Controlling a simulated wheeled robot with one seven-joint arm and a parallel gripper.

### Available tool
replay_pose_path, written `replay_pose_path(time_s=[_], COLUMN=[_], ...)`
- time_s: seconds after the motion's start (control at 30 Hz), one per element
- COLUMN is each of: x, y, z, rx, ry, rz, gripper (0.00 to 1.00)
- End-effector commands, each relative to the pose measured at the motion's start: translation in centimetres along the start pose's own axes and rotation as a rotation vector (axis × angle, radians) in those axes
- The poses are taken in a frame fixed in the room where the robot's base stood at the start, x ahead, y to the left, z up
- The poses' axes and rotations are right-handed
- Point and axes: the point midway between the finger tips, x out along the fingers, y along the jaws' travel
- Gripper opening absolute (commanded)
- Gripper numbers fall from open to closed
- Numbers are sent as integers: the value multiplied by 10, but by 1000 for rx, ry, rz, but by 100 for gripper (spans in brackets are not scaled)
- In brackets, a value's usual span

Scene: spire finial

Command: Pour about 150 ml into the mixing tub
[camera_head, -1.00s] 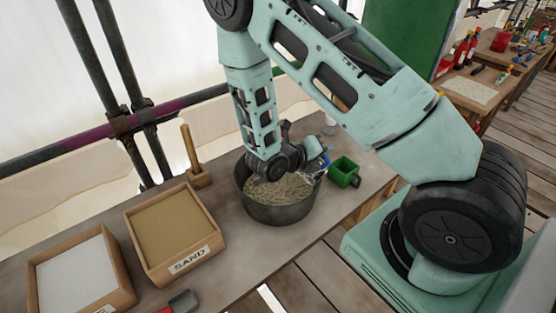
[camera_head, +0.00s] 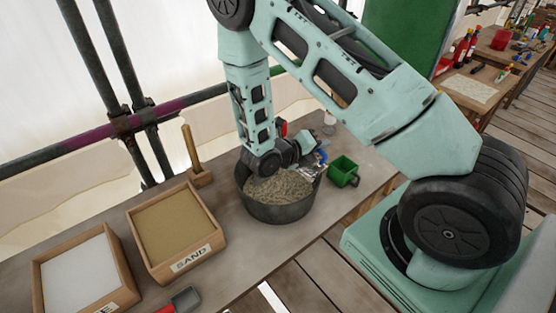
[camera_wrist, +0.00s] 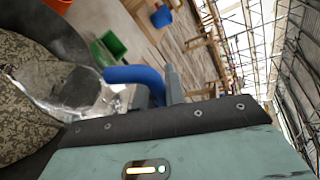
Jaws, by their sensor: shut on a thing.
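The mixing tub (camera_head: 277,212) is a round dark grey tub on the bench, holding a pale, grainy mix (camera_head: 280,187). A clear jug (camera_head: 311,171) with a blue handle (camera_head: 322,157) is over the tub's right rim in the head view. My gripper (camera_wrist: 172,88) is shut on the blue handle (camera_wrist: 135,74) in the wrist view. The clear jug (camera_wrist: 88,90) looks tilted, its mouth toward the mix (camera_wrist: 28,88). I cannot make out the water level or a stream. My wrist hides part of the tub's back rim.
A sand box (camera_head: 172,235) and a box of white powder (camera_head: 80,275) stand left of the tub. A wooden-handled tool (camera_head: 192,155) stands behind. A green container (camera_head: 343,170) is close on the right. A red-handled scoop (camera_head: 181,301) lies at the front edge.

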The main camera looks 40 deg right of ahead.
Motion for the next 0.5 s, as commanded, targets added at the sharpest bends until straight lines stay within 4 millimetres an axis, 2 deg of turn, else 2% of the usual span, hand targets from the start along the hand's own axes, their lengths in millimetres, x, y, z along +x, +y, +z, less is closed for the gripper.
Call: replay_pose_path(time_s=[0.5], x=[-2], y=[-3], z=[4], rx=[-29], ry=[7], rz=[-14], gripper=[0])
